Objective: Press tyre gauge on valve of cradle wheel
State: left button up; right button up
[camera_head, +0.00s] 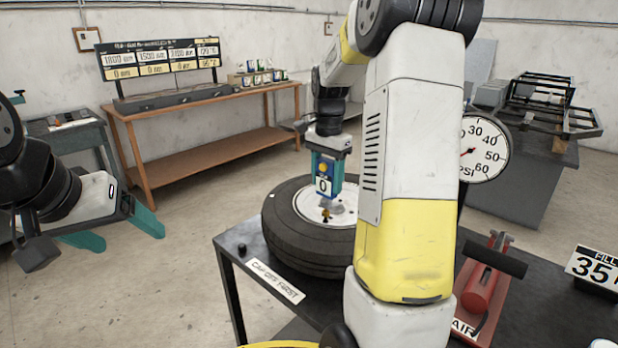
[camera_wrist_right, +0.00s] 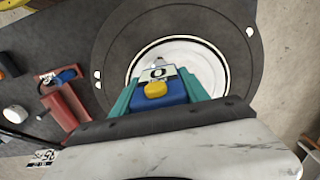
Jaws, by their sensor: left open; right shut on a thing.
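My right gripper (camera_head: 326,180) is shut on the blue tyre gauge (camera_head: 323,169), which has a yellow button and a display reading 0. The gauge points down over the pale hub of the cradle wheel (camera_head: 285,235), which lies flat on the dark table. A small brass-coloured valve (camera_head: 326,214) shows on the hub just below the gauge; I cannot tell whether they touch. In the right wrist view the gauge (camera_wrist_right: 155,88) sits between the teal fingers (camera_wrist_right: 161,95) above the wheel (camera_wrist_right: 115,38), hiding the valve. My left gripper (camera_head: 118,232) is open and empty, left of the table.
A small dark knob (camera_head: 242,250) sits by the "CAP OFF FIRST" label (camera_head: 277,282) on the table. A red pump (camera_head: 485,285), a "35" sign (camera_head: 594,268) and a large dial (camera_head: 483,148) stand to the right. My right arm hides part of the wheel and table.

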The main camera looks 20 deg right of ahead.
aim_at(328, 160)
jog(key=shift+f, duration=0.25)
dwell(0.9)
jog(key=shift+r, duration=3.05)
